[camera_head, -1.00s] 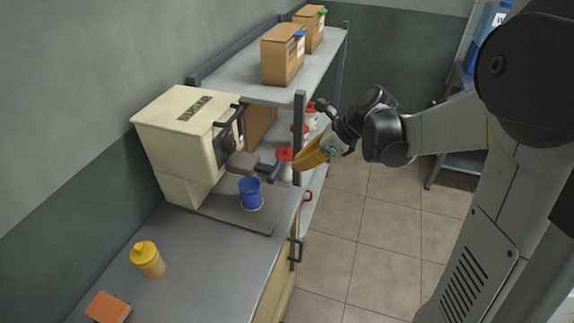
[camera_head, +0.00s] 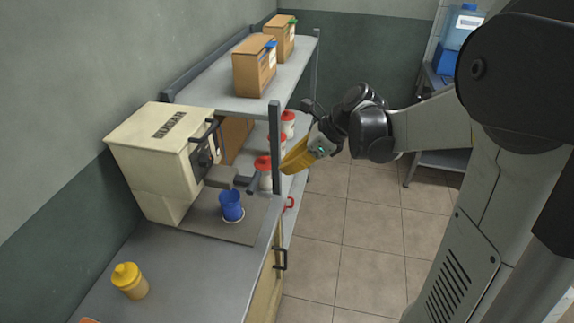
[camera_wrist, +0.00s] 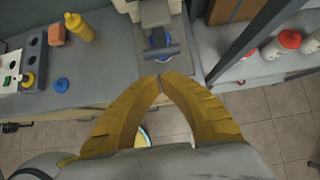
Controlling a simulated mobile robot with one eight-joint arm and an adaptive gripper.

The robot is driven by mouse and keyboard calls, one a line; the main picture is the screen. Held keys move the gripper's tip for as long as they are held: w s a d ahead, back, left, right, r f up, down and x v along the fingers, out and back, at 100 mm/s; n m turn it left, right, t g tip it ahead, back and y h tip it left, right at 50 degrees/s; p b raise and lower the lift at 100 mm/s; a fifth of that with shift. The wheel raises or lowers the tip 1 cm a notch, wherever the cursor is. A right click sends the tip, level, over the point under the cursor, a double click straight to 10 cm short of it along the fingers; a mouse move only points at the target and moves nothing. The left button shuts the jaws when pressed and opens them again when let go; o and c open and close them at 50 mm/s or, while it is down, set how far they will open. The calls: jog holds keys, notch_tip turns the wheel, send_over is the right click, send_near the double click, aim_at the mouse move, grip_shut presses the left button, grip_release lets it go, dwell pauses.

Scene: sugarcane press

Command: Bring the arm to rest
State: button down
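My arm is raised at the right of the head view and reaches left toward the shelf. My gripper (camera_head: 285,170) has yellow fingers and hangs in the air in front of the shelf post. In the wrist view its fingertips (camera_wrist: 159,80) meet at the middle, and nothing shows between them. The cream sugarcane press (camera_head: 160,160) stands on the counter, left of my gripper. A blue cup (camera_head: 231,206) stands on a white saucer under its spout. The cup is partly hidden by the press handle in the wrist view.
A grey shelf post (camera_head: 275,150) stands close by my gripper. Red-lidded jars (camera_head: 264,175) are on the shelf behind it. Cardboard boxes (camera_head: 253,67) sit on the upper shelf. A yellow bottle (camera_head: 130,282) stands on the counter (camera_head: 190,275). The tiled floor (camera_head: 345,230) is open.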

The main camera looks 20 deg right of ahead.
dwell(0.3)
jog(key=s+a+r+n+t+h, duration=0.1)
jog(key=s+n+h, duration=0.2)
jog(key=s+n, duration=0.6)
jog(key=s+a+r+n+t+h+b, duration=0.1)
jog(key=s+n, duration=0.7)
jog(key=n, duration=0.8)
jog(key=shift+s+a+r+t+h, duration=0.35)
jog(key=shift+a+h, duration=0.4)
jog(key=shift+h, duration=0.45)
